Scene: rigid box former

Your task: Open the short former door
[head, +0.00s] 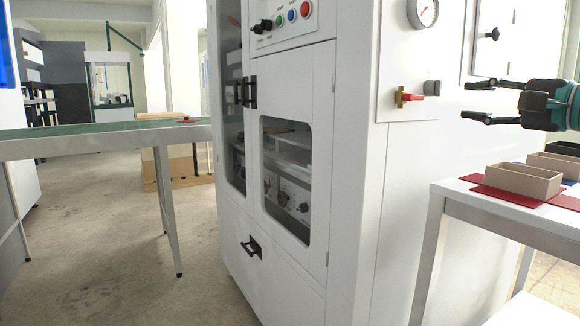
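The white box former (350,150) stands in the middle of the head view. Its short door (318,110) has a rounded window and looks shut. Black handles (246,92) sit side by side at the seam between the short door and the taller door (222,110) to its left; both doors look shut. My gripper (468,102) is at the right edge of the view, with its two black fingers spread apart and nothing between them. It is in front of the former's right side panel, above a side table and well away from the handles.
A side table (455,188) at right holds open cardboard boxes (523,182) on red mats. A red valve (408,97) and gauge (424,12) are on the former's side. A lower panel has a black handle (252,246). A green-topped table (90,140) stands left; floor before it is clear.

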